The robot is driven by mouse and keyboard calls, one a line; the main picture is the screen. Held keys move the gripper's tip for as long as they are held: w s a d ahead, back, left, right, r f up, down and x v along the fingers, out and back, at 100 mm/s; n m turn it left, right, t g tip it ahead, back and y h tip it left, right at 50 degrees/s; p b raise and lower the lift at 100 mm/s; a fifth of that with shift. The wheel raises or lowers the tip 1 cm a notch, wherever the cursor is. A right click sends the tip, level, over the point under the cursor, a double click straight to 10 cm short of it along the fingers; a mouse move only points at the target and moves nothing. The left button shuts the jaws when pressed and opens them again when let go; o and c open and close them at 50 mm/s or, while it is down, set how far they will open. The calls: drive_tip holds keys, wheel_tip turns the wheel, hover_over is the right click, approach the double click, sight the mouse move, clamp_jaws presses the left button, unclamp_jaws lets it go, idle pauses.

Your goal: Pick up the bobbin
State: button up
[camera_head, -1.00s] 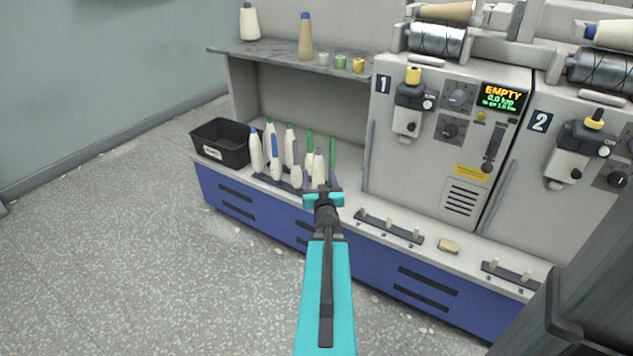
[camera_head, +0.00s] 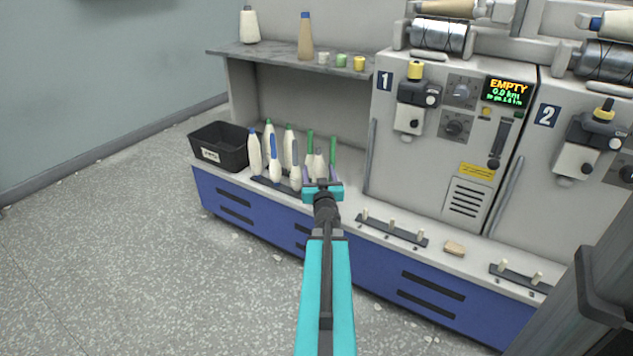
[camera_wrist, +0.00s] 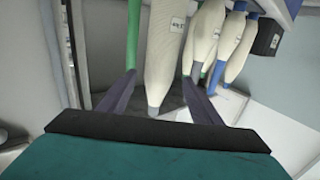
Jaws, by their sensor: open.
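Several cream bobbins (camera_head: 273,163) with blue, green and grey tips stand upright in a dark tray (camera_head: 272,184) on the machine's ledge, with bare green tubes (camera_head: 333,150) at its right. My gripper (camera_head: 322,184) is at the tray's right front and hides the lower part of a grey-tipped bobbin (camera_head: 318,165). In the wrist view my gripper (camera_wrist: 160,97) is open. A labelled cream bobbin (camera_wrist: 172,50) with a grey tip shows between its two dark fingers. I cannot tell whether they touch it. A green tube (camera_wrist: 133,35) shows by the left finger.
A black bin (camera_head: 222,157) stands left of the tray. A shelf (camera_head: 280,55) with cones and small spools is above. Machine panels (camera_head: 450,140) rise at the right. Peg racks (camera_head: 392,230) and a tan block (camera_head: 455,248) lie on the right ledge.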

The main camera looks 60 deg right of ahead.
sight(319, 170)
drive_tip(key=shift+x, duration=0.95)
drive_tip(key=shift+f+b+x, duration=0.1)
drive_tip(key=shift+b+x, duration=0.3)
drive_tip(key=shift+x, duration=0.35)
drive_tip(key=shift+f+b+x, duration=0.15)
drive_tip(key=shift+b+x, duration=0.25)
drive_tip(key=shift+x, duration=1.4)
drive_tip(key=shift+s+d+r, duration=0.1)
drive_tip(key=c, duration=1.2)
drive_tip(key=shift+r, duration=0.15)
